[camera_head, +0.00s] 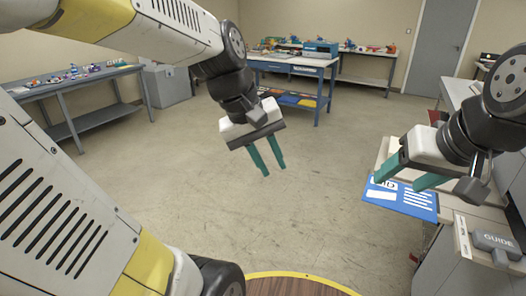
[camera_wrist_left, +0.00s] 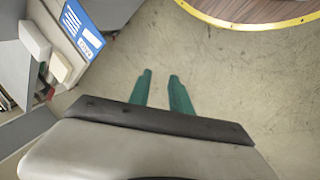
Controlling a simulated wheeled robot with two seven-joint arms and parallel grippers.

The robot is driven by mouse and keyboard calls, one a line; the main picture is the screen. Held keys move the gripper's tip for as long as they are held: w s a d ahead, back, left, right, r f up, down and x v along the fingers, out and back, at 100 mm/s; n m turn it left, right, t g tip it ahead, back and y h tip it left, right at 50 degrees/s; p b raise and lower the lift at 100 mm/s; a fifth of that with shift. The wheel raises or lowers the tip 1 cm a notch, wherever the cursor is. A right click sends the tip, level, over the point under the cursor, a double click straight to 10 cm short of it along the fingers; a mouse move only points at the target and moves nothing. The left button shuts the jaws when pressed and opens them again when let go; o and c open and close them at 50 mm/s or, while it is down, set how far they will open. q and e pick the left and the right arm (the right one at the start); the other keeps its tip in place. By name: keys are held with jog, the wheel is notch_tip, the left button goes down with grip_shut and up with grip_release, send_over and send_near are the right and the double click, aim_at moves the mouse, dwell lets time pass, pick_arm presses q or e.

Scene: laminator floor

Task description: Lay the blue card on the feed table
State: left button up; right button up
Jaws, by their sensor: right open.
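The blue card (camera_head: 408,203), with white print, lies at the edge of the pale feed table (camera_head: 462,226) on the right, and part of it reaches past that edge. It also shows in the left wrist view (camera_wrist_left: 85,35). My right gripper (camera_head: 398,182) is open, its teal fingers over the card and hiding part of it. Whether they touch the card I cannot tell. My left gripper (camera_head: 276,170) hangs empty over bare floor, left of the card. Its fingers stand apart in the left wrist view (camera_wrist_left: 160,74).
A grey part marked GUIDE (camera_head: 494,241) sits at the right of the feed table. A round wooden top with a yellow rim (camera_head: 300,275) is at the bottom. Workbenches stand at the left (camera_head: 75,88) and back (camera_head: 295,62). The middle floor is clear.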

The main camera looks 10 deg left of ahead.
pick_arm(q)
jog(key=s+a+m+t, duration=0.1)
jog(key=m, duration=0.1)
jog(key=s+a+r+m+t+y, duration=0.1)
jog(key=s+a+r+m+t, duration=0.1)
jog(key=m, duration=0.1)
jog(key=shift+a+r+m, duration=0.15)
jog(key=shift+a+m, duration=0.05)
jog(key=shift+m, duration=0.1)
